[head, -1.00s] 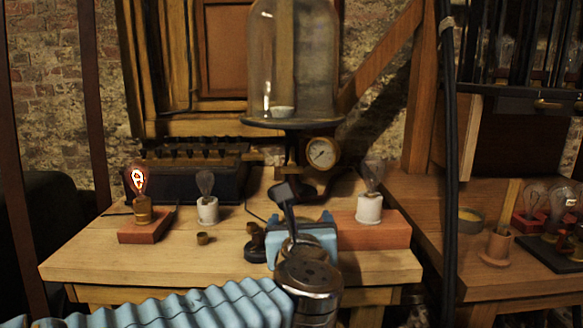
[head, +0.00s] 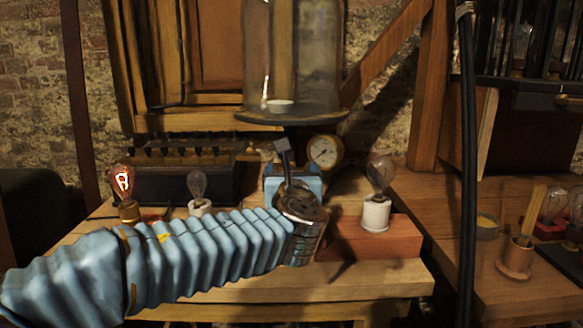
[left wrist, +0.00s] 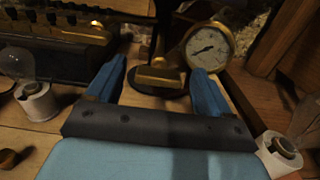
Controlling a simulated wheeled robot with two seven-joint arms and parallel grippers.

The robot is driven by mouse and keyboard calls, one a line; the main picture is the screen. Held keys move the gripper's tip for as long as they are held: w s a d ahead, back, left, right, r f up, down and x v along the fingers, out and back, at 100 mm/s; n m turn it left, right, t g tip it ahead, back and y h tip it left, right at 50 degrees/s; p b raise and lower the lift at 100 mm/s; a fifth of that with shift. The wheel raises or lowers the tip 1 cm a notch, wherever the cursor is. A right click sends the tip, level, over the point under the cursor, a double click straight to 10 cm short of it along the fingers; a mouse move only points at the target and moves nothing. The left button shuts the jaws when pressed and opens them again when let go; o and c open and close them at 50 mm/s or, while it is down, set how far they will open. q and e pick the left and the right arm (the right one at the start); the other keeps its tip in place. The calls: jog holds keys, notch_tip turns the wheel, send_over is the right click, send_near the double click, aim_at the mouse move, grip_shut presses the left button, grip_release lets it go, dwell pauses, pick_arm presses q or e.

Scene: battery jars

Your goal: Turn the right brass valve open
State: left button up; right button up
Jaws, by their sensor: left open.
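A brass valve piece (left wrist: 160,76) on a dark round base shows between my left fingers in the left wrist view. I cannot tell from these frames whether it is the right valve or how far it is turned. My left gripper (left wrist: 158,88) is open, its two blue fingers apart on either side of the piece, with no clear contact. In the head view my left gripper (head: 292,182) is in front of the bell jar's stand and hides the valve area. My right gripper is not in view.
The glass bell jar (head: 298,60) stands on a dark plate above, with a round gauge (head: 324,152) right of the gripper. A bulb in a white socket (head: 376,212) stands on a red block (head: 400,240). A lit bulb (head: 122,182) is at left.

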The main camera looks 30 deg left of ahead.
pick_arm(q)
jog(key=shift+x, duration=0.95)
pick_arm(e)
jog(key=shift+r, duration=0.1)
pick_arm(q)
jog(key=shift+c, duration=0.5)
